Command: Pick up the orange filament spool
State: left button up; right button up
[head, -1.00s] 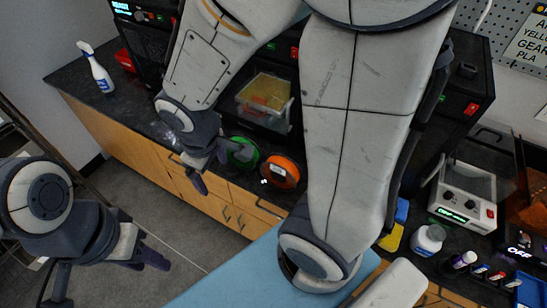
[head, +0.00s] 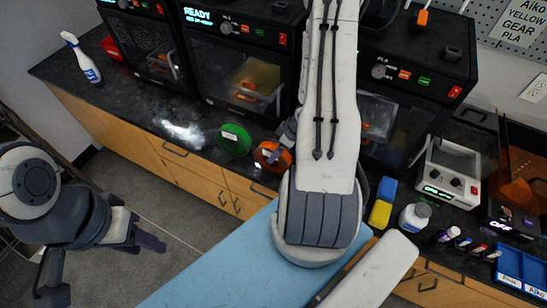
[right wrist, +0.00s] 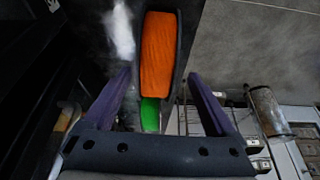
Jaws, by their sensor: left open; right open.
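The orange filament spool (head: 272,155) stands upright near the front edge of the black counter in the head view. In the right wrist view the spool (right wrist: 158,55) is seen edge-on, its orange winding between dark flanges. My right gripper (right wrist: 160,76) is open, with one purple finger on each side of the spool's line; I cannot tell whether either touches it. In the head view my right arm hides most of that gripper. My left gripper (head: 148,245) is open and empty over the floor at the left, well away from the counter.
A green spool (head: 234,139) stands close left of the orange one, and also shows in the right wrist view (right wrist: 150,114). 3D printers (head: 240,60) stand behind. A spray bottle (head: 82,58) is far left. A white bottle (head: 415,217) and yellow-blue blocks (head: 381,212) are at right.

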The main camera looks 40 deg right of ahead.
jog(key=shift+w+p+x, duration=0.15)
jog(key=shift+p+x, duration=0.2)
jog(key=shift+x, duration=1.4)
jog(key=shift+w+p+x, duration=0.2)
jog(key=shift+p+x, duration=0.1)
jog(key=shift+x, duration=1.45)
jog(key=shift+d+r, duration=0.1)
jog(key=shift+d, duration=0.1)
grip_shut()
